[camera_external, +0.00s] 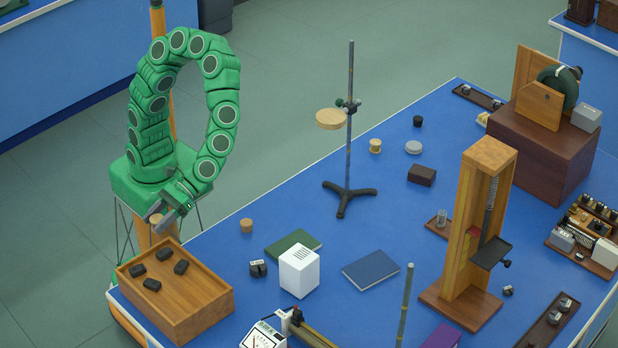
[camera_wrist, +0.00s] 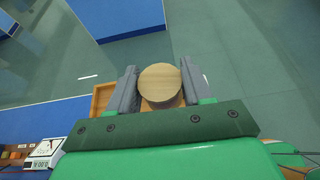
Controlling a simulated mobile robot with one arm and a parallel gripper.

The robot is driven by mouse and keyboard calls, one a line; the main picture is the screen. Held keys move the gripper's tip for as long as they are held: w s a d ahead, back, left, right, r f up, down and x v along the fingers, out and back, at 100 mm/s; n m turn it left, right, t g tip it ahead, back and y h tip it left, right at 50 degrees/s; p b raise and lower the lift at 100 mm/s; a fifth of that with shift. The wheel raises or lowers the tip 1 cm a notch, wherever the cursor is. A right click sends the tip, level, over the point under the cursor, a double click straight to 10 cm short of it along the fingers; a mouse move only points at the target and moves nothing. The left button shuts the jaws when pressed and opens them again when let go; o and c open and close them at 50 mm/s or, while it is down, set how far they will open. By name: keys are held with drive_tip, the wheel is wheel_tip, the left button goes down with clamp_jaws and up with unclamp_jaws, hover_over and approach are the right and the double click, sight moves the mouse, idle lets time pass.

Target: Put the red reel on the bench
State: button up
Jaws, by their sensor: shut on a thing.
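My gripper (camera_external: 163,219) is at the left, just outside the bench's left edge, above and behind the near corner with the wooden tray. In the wrist view my gripper (camera_wrist: 158,76) has its two grey fingers on either side of a round tan wooden-faced thing (camera_wrist: 160,83), shut on it. The held thing also shows as a small brownish piece (camera_external: 155,219) in the external view. It may be the reel seen end-on; I see no red on it. The blue-topped bench (camera_external: 215,243) lies to the right of the gripper.
The wooden tray (camera_external: 218,296) holds several black blocks. A cork (camera_external: 246,226), green book (camera_external: 293,245), white box (camera_external: 299,271) and blue book (camera_external: 371,270) are nearby. A retort stand (camera_external: 349,160) and tall wooden stand (camera_external: 463,238) rise from the bench. Bare top lies around the cork.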

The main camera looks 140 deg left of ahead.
drive_tip(key=s+a+f+m+g+y, duration=0.4)
drive_tip(key=a+f+m+g+y, duration=0.1)
drive_tip(key=a+f+m+g, duration=0.15)
drive_tip(key=s+a+f+m+g+y, duration=0.4)
drive_tip(key=a+f+m+g+y, duration=0.15)
drive_tip(key=a+m, duration=0.25)
wheel_tip(320, 180, up, 14)
drive_tip(key=r+m+t+y, duration=0.1)
drive_tip(key=m+t+y, duration=0.9)
drive_tip(key=m+y, duration=0.8)
hover_over(275, 220)
drive_tip(key=m+h, duration=0.2)
drive_tip(key=shift+n, duration=0.25)
wheel_tip(275, 220, down, 27)
drive_tip(key=shift+a+r, duration=0.1)
drive_tip(key=shift+r, duration=0.1)
drive_tip(key=o, duration=1)
